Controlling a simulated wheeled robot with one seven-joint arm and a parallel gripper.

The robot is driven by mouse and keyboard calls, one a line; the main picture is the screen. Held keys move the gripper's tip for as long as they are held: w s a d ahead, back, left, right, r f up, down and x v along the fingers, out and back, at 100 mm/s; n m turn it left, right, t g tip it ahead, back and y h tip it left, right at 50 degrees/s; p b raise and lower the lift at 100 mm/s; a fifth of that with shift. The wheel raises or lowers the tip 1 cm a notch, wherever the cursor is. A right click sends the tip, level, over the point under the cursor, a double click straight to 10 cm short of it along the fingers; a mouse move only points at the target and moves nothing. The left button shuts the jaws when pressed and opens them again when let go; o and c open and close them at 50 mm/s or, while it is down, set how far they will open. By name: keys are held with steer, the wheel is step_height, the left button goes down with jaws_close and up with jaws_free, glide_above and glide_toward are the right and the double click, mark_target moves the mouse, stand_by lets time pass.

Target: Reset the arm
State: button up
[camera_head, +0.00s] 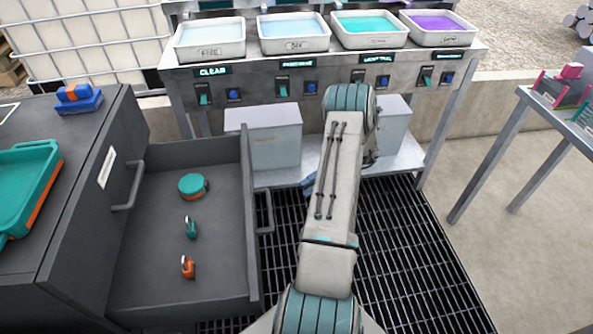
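My arm (336,190) rises from the bottom middle of the head view, with white links and teal joint bands. Its upper joint (348,97) is in front of the steel bench. The arm bends away there, and what lies beyond is mostly hidden behind the upper link. A small dark blue part (310,186) shows at the link's left edge; I cannot tell what it is. My gripper's fingers cannot be made out, so I cannot see whether it holds anything.
The steel bench (440,62) bears several liquid trays, with switches on its front. At left, an open drawer (160,250) holds a teal round piece (193,186) and two small clips. A teal tray (25,185) is on the cabinet top. A side table (530,100) stands right. Floor grating (420,270) is clear.

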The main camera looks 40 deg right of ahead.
steer(key=a+r+n+g+h+p, duration=0.2)
steer(key=a+r+n+h+p, duration=0.1)
steer(key=a+r+n, duration=0.4)
steer(key=w+a+r+n+g+h+p, duration=0.1)
steer(key=a+r+n+h+p, duration=0.25)
steer(key=r, duration=0.55)
steer(key=a+r+n+g+h+p, duration=0.2)
steer(key=a+r+n, duration=0.45)
steer(key=r, duration=0.25)
steer(key=s+a+r+n+t+h+p, duration=0.3)
steer(key=s+a+r+n+p, duration=0.2)
steer(key=r+n, duration=0.3)
steer(key=s+a+r+n+t+h+p, duration=0.2)
steer(key=s+a+r+n+h+p, duration=0.2)
steer(key=r+n, duration=0.4)
steer(key=s+a+n+p, duration=0.1)
steer(key=a+n, duration=0.1)
steer(key=n, duration=0.3)
steer(key=shift+r+t, duration=0.2)
steer(key=shift+t, duration=0.2)
